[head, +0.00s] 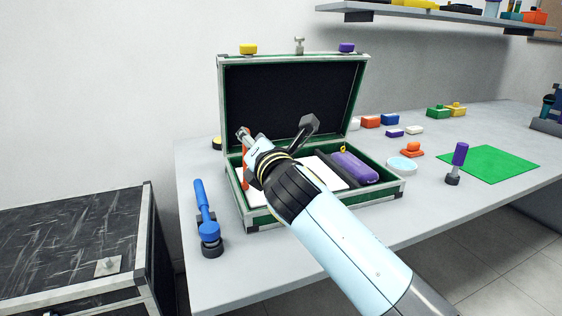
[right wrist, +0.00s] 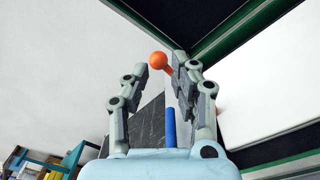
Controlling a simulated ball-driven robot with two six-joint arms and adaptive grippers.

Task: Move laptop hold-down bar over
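An open green-and-silver case (head: 268,221) stands on the grey table, its black-lined lid raised. A white flat thing, perhaps the laptop (head: 322,172), lies inside it, partly hidden by my right arm. A thin orange bar (head: 245,177) stands upright at the case's left side; its round orange knob (right wrist: 158,60) shows in the right wrist view. My right gripper (head: 243,134) is at the top of this bar. In the right wrist view my right gripper (right wrist: 160,67) is open, with the knob between its fingertips, nearer the right finger. Contact cannot be told. My left gripper is not in view.
A purple cylinder (head: 354,167) lies in the case's right part. A blue lever (head: 204,202) stands left of the case. Coloured blocks, a light-blue disc (head: 401,164) and a green mat (head: 487,163) lie to the right. A dark cabinet (head: 75,245) is at lower left.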

